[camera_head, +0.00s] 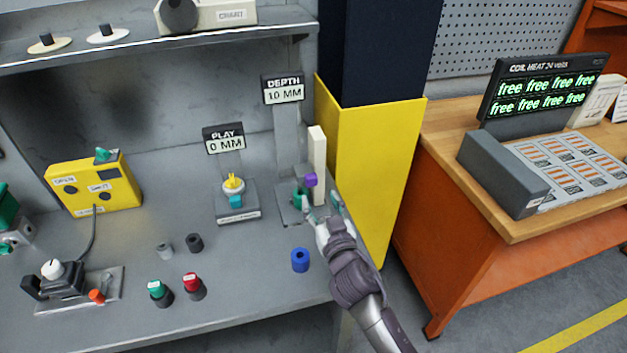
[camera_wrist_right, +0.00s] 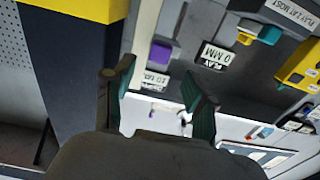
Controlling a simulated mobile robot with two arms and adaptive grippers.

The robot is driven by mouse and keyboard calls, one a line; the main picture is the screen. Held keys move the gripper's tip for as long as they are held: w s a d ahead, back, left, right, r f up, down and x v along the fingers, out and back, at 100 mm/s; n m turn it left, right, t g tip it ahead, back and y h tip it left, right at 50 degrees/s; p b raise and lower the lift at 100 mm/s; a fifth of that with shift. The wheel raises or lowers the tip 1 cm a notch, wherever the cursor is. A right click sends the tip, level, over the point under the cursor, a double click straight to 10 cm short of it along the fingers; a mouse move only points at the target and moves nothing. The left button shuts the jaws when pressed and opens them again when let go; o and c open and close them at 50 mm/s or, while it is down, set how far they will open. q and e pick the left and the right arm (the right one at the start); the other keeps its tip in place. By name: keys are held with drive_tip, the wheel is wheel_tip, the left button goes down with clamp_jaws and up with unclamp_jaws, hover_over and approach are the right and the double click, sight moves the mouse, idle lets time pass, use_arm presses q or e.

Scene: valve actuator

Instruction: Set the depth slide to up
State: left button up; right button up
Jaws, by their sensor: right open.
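The depth slide is an upright off-white post (camera_head: 318,150) with a purple knob (camera_head: 311,180) on it, at the right end of the grey bench. A sign (camera_head: 283,90) above reads DEPTH 10 MM. My right gripper (camera_head: 318,210) is open and empty, just in front of and below the knob. In the right wrist view the purple knob (camera_wrist_right: 160,52) shows beyond the gap between the teal-lined fingers of my right gripper (camera_wrist_right: 158,92); no contact is visible. My left gripper is not in view.
A yellow pillar (camera_head: 375,170) stands close to the right of the slide. The PLAY 0 MM sign (camera_head: 225,139) and its yellow-and-cyan dial (camera_head: 234,187) are to the left. A shelf (camera_head: 130,50) runs above.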

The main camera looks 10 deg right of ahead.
sight(313, 182)
drive_tip(key=w, duration=0.6)
drive_tip(key=shift+w+a+p, duration=0.1)
drive_tip(key=shift+w+p, duration=0.1)
drive_tip(key=shift+p, duration=0.1)
clamp_jaws()
